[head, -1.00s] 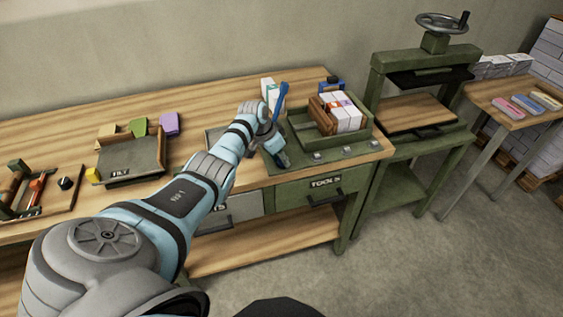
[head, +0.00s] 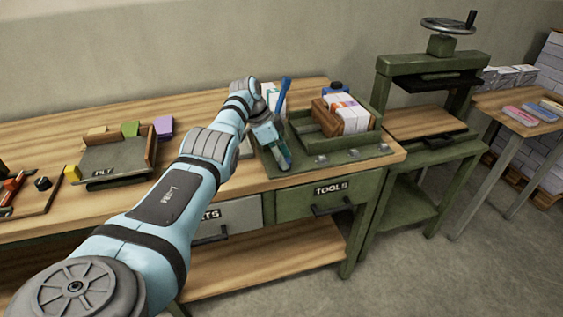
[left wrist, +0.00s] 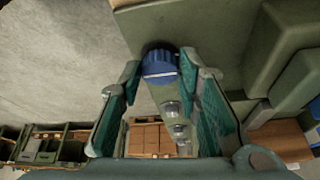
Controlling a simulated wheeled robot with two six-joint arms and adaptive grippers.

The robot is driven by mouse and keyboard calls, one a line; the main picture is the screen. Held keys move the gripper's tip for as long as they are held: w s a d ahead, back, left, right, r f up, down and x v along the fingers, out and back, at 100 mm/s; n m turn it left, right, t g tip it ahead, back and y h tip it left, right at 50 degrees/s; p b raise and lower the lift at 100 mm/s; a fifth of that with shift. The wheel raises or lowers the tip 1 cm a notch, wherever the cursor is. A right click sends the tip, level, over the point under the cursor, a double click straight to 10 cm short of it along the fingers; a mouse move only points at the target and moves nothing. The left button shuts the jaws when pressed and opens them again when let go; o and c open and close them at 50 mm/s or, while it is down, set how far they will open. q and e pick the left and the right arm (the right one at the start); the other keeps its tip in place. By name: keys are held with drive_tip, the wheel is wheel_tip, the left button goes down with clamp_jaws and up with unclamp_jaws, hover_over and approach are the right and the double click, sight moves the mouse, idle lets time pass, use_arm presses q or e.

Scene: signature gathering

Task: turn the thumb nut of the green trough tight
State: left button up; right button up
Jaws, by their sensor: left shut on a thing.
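The green trough (head: 375,132) sits on the right part of the workbench. It holds a wooden block (head: 327,117) and a stack of pale sheets or packs (head: 350,120). My left gripper (head: 284,160) is at the trough's front left corner, pointing down. In the left wrist view, a blue thumb nut (left wrist: 160,66) lies between the fingertips of this gripper (left wrist: 160,85), which is shut on it. In the head view the gripper hides the nut. Whether the nut is tight cannot be seen. My right gripper is not in view.
A blue rod (head: 285,92) stands up just behind the gripper. A green press (head: 432,85) stands to the right.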

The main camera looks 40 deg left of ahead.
use_arm(q)
drive_tip(key=o, duration=1.1)
drive_tip(key=shift+o, duration=0.2)
drive_tip(key=shift+r, duration=0.1)
drive_tip(key=v, duration=1.2)
drive_tip(key=shift+d, duration=0.1)
